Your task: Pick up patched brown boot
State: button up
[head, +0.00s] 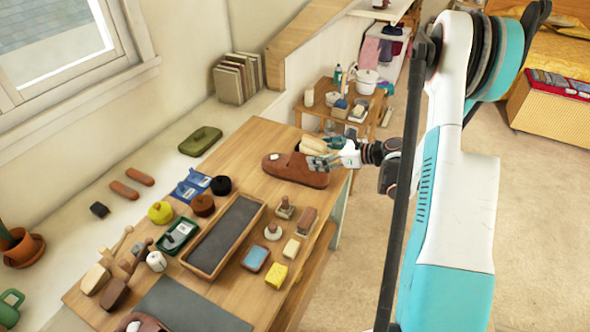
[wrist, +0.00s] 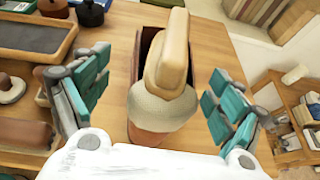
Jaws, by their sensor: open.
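A brown boot (head: 290,172) with a small pale patch lies at the far right end of the wooden workbench. In the wrist view its brown end (wrist: 150,137) and dark opening lie between my fingers. A cream, rounded piece (head: 313,145) rises at the boot; in the wrist view this piece (wrist: 167,60) covers much of it. I cannot tell whether it sits inside the boot. My gripper (head: 325,158) is open, its teal fingers (wrist: 160,100) spread on either side, apart from the boot. Part of the boot is hidden behind the fingers in the head view.
A long dark tray (head: 262,212) and several stamps, brushes and tins cover the bench nearby. Another brown shoe (head: 150,324) is partly cut off at the bottom edge. A small wooden shelf (head: 318,108) with bottles stands beyond the bench.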

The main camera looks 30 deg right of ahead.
aim_at(308, 153)
jog(key=shift+f+b+x, duration=0.1)
jog(key=shift+b+x, duration=0.45)
jog(key=shift+x, duration=0.8)
jog(key=shift+f+b+x, duration=0.15)
jog(key=shift+b+x, duration=0.4)
jog(key=shift+x, duration=0.8)
jog(key=shift+s, duration=0.1)
jog(key=shift+r, duration=0.1)
jog(key=shift+c, duration=0.4)
grip_shut()
jog(key=shift+r, duration=0.1)
